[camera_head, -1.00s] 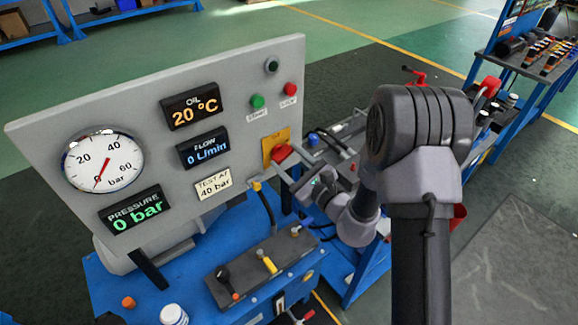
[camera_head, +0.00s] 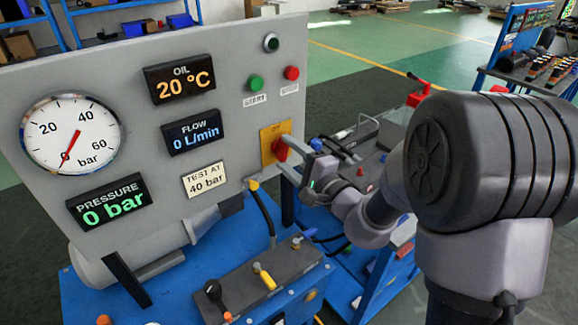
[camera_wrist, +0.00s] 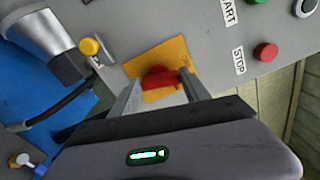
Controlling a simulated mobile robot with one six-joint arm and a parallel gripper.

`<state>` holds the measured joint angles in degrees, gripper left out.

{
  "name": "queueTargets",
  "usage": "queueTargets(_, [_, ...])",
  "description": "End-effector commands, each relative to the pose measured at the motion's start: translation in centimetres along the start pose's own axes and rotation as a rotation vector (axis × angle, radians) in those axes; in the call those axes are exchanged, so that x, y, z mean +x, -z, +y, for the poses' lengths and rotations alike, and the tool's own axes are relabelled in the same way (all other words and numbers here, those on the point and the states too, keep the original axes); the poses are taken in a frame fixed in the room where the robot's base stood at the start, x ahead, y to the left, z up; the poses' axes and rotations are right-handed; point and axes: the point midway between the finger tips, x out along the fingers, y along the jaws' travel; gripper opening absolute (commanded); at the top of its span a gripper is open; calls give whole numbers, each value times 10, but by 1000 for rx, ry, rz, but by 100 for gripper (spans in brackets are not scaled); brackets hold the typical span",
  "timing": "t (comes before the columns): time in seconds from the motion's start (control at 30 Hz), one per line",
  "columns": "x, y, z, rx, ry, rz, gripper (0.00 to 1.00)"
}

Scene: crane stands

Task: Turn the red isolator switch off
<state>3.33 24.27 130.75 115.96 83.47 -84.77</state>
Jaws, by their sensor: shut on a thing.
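The red isolator switch (camera_head: 280,150) sits on a yellow plate (camera_head: 270,138) at the right edge of the grey panel. In the wrist view the red handle (camera_wrist: 160,77) lies between my two fingers, in front of the yellow plate (camera_wrist: 176,50). My gripper (camera_head: 291,158) reaches the switch from the right and is shut on the handle; it also shows in the wrist view (camera_wrist: 158,88). The fingers hide part of the handle's sides. I cannot read any on or off marking.
The panel (camera_head: 225,80) carries a green start button (camera_head: 256,83), a red stop button (camera_head: 291,73), a pressure gauge (camera_head: 70,133) and displays reading 0 bar, 0 L/min and 20 °C. A lever block (camera_head: 255,275) stands below on the blue bench.

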Motion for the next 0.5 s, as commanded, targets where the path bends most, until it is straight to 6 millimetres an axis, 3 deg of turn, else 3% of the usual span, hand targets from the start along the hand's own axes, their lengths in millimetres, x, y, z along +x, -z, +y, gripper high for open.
queueTargets(0.5, [0,0,2,-231,-3,-1,14])
